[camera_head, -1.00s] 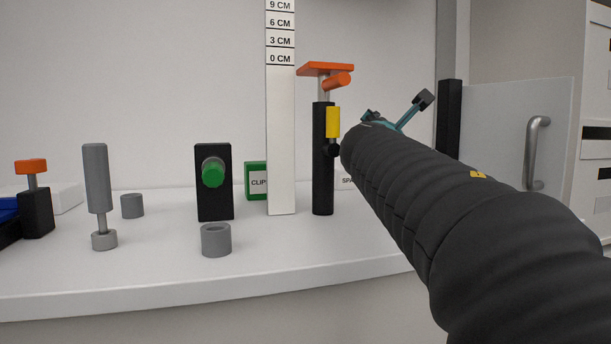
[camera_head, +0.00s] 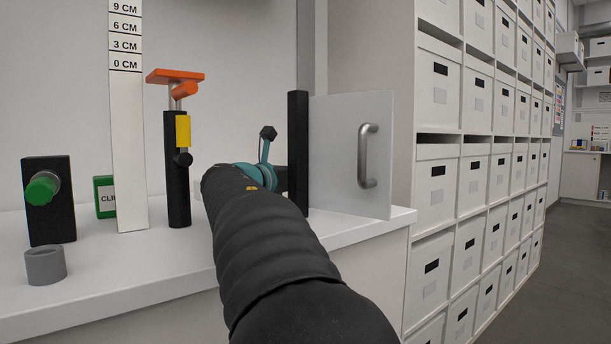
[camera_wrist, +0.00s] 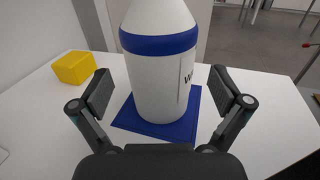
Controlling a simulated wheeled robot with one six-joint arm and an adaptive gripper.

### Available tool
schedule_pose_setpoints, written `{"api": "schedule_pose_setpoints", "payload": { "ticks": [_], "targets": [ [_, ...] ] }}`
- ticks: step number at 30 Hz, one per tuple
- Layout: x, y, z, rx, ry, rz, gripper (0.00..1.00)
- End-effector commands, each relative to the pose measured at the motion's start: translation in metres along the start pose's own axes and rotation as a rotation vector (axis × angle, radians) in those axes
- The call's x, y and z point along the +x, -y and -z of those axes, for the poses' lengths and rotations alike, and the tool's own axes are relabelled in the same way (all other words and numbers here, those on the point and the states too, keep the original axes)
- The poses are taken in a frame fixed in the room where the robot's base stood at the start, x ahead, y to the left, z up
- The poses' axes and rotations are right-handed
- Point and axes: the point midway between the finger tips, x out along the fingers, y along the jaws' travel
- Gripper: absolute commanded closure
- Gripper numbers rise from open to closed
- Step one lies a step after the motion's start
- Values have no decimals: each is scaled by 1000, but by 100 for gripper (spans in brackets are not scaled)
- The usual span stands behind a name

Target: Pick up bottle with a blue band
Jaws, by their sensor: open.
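The white bottle with a blue band (camera_wrist: 160,82) stands upright on a blue square mat (camera_wrist: 192,118) in the wrist view. Its top is cut off by the frame's upper edge, and part of a dark-lettered label shows on its right side. My gripper (camera_wrist: 166,92) is open, with one finger on each side of the bottle's body. There are gaps between the fingers and the bottle in the picture; I cannot tell how deep the bottle is between them. In the head view the bottle is not visible, and my arm hides most of the gripper.
A yellow block (camera_wrist: 74,68) is left of the bottle on the white table (camera_wrist: 50,125). In the head view, a black stand with an orange top (camera_head: 177,165), a height scale (camera_head: 128,150) and an upright panel with a handle (camera_head: 350,155) are near my arm.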

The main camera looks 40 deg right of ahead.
Motion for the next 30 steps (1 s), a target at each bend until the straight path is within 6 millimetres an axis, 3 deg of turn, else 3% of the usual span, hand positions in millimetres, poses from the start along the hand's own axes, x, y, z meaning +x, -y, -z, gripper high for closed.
{"api": "schedule_pose_setpoints", "payload": {
  "ticks": [15,22,23,30],
  "targets": [
    [55,0,3,3,0,-1,0],
    [58,-1,3,3,0,-3,0],
    [58,-1,3,3,0,-3,3],
    [58,-1,3,3,0,-3,61]
  ]
}}
